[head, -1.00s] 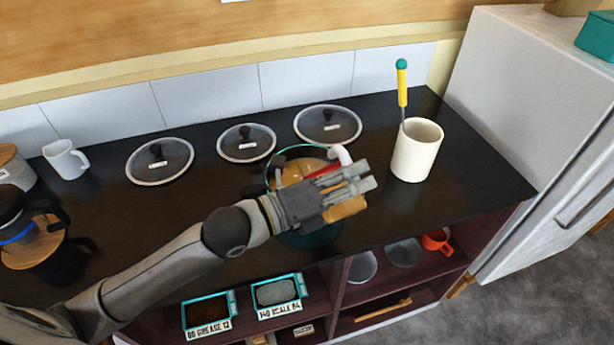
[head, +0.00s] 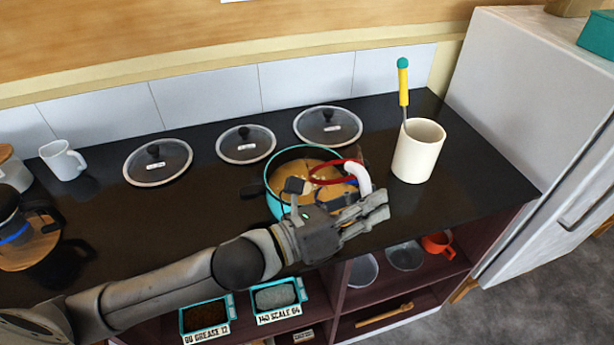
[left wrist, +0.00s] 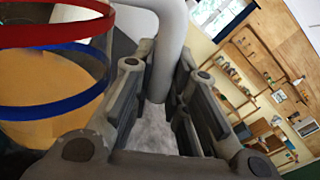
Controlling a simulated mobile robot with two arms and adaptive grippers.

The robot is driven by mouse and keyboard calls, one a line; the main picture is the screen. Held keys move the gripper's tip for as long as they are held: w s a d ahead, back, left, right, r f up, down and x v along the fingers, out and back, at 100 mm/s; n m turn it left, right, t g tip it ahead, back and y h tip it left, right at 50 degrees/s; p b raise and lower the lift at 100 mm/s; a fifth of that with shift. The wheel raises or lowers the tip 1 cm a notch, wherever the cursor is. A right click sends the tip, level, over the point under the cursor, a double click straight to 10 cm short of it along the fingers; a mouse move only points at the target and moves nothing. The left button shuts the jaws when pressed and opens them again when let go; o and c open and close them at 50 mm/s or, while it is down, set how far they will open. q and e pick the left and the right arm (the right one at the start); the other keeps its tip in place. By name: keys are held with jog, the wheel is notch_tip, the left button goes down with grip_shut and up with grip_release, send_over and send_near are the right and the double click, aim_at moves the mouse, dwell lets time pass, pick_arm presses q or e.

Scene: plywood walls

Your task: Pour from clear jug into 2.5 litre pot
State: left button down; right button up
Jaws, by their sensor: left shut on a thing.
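The pot (head: 274,205) is teal with a dark rim and stands on the black counter, with a tan liquid showing inside. The clear jug has a red rim (head: 335,160), a blue band and a white handle (head: 361,178). It is over the pot's right side, and its exact tilt is hard to tell. My left gripper (head: 368,215) is shut on the handle; the wrist view shows the handle (left wrist: 172,45) between the fingers, with the red rim (left wrist: 50,33) and blue band (left wrist: 55,108) at left. Tan shows through the jug; whose liquid it is, I cannot tell. My right gripper is out of view.
Several glass lids (head: 245,143) lie behind the pot. A cream crock (head: 416,155) with a yellow-handled utensil stands close right of the jug. A white mug (head: 63,160) and a coffee pot (head: 15,225) are at left. Labelled trays (head: 277,297) sit on the shelf below.

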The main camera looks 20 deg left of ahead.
pick_arm(q)
jog(key=shift+s+d+f+m, duration=0.25)
jog(key=shift+s+d+m, duration=0.15)
jog(key=shift+m, duration=0.3)
jog(key=r+m+p, duration=0.1)
jog(key=m+p, duration=0.1)
jog(key=p, duration=0.1)
jog(key=s+d+r+m+p, duration=0.1)
jog(key=r+m+p, duration=0.1)
jog(key=p, duration=0.2)
jog(key=shift+s+d+r, duration=0.2)
